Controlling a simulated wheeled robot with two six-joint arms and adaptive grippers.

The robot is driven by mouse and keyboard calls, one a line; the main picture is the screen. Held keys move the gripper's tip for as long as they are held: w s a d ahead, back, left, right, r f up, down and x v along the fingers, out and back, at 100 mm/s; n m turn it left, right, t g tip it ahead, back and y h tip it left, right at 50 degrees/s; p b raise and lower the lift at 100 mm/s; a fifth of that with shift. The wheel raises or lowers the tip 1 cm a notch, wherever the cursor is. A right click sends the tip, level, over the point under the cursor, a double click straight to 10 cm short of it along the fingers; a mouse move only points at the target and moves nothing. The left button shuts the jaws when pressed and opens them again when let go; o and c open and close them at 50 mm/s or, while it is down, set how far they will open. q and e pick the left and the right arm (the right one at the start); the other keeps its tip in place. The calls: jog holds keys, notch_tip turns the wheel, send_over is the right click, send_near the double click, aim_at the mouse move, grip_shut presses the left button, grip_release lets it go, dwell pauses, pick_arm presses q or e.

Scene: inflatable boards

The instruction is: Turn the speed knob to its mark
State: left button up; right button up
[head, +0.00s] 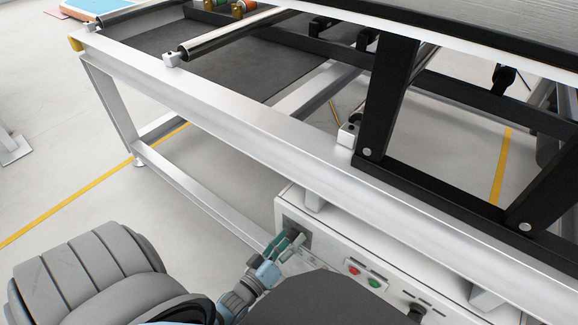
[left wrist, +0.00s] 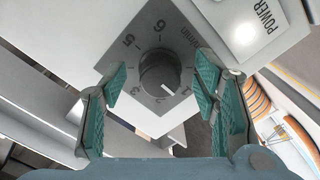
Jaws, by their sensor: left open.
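The speed knob (left wrist: 158,72) is a round black knob on a dark grey dial plate (left wrist: 137,52) with numbers and "m/min" in the left wrist view. Its pale pointer line points down and slightly right, near the 1. The 5 and 6 are on the upper side. I cannot make out a separate target mark. My left gripper (left wrist: 160,82) is open, with teal pads on either side of the knob and gaps between. In the head view the left gripper (head: 288,246) is at the control box's left end and covers the knob there. My right gripper is not in view.
The white control box (head: 332,243) carries a red button (head: 353,271), a green button (head: 374,283) and another black knob (head: 416,312). A metal conveyor frame (head: 235,115) runs above it. A "POWER" label plate (left wrist: 245,28) is beside the dial.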

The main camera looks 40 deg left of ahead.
pick_arm(q)
jog(key=shift+c, duration=0.6)
jog(key=c, duration=1.1)
jog(key=shift+o, duration=0.2)
